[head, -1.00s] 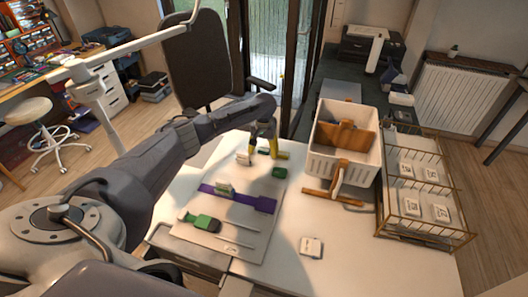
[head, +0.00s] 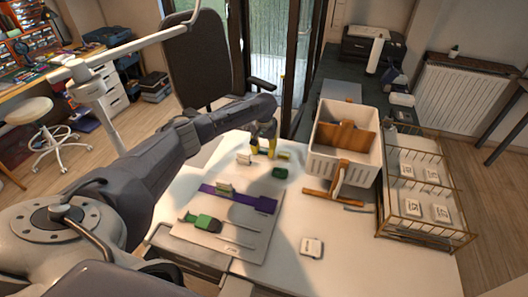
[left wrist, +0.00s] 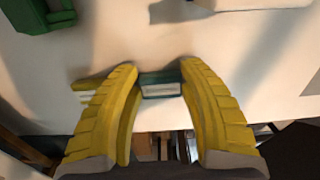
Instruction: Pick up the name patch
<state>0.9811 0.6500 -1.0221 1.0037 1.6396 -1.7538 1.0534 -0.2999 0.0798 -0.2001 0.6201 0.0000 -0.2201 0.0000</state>
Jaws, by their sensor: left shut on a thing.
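My left gripper (head: 262,147) is low over the far part of the white table. In the left wrist view its yellow fingers (left wrist: 160,95) are shut on a small dark green piece with a pale face (left wrist: 160,86). The fingers hide its ends. I cannot tell for sure that this piece is the name patch. A yellow-green strip (head: 284,155) lies just right of the fingers; it also shows beside a finger in the left wrist view (left wrist: 84,92). My right gripper is not in view.
A green block (head: 280,173) and a small pale piece (head: 243,159) lie near the gripper. A purple strip (head: 245,199) and a green-handled tool (head: 201,221) lie nearer. A white marked square (head: 312,247), a white bin (head: 335,168) and a wire rack (head: 420,238) stand right.

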